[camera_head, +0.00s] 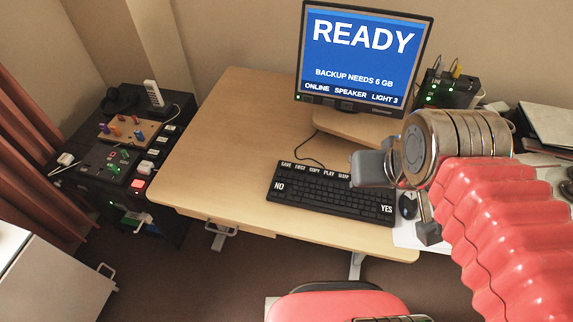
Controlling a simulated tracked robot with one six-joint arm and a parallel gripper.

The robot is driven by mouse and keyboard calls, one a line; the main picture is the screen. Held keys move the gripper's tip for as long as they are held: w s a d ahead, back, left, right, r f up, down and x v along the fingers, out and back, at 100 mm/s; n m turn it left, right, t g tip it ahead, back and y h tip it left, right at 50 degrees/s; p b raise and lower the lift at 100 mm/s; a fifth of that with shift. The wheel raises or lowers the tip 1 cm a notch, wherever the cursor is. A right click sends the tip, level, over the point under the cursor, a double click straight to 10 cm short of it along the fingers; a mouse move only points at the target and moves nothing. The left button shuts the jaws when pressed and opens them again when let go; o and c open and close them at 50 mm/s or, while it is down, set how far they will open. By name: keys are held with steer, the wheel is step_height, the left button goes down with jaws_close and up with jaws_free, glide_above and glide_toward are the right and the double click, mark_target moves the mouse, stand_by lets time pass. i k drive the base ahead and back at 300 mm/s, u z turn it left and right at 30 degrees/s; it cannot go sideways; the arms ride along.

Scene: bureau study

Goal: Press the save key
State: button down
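The black keyboard (333,195) lies on the wooden desk, in the middle of the view. Its top row has white labels, and the save key (286,164) is the leftmost of them. Larger NO and YES labels mark the keyboard's lower left and lower right. My gripper (400,203) is at the right, above the keyboard's right end and near the mouse. Its two grey fingers are spread apart with nothing seen between them. The left finger covers the upper right corner of the keyboard. The save key is in plain view, well left of the gripper.
The monitor (364,55) behind the keyboard reads READY and BACKUP NEEDS 6 GB. A mouse (407,206) sits right of the keyboard. A black box with green lights (446,90) stands at the back right. The desk's left part (225,150) is clear. A red chair (340,306) stands in front.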

mark_target(286, 166)
steer(key=u, duration=0.05)
steer(key=k, duration=1)
steer(key=u, duration=1.3)
steer(key=i, duration=2.15)
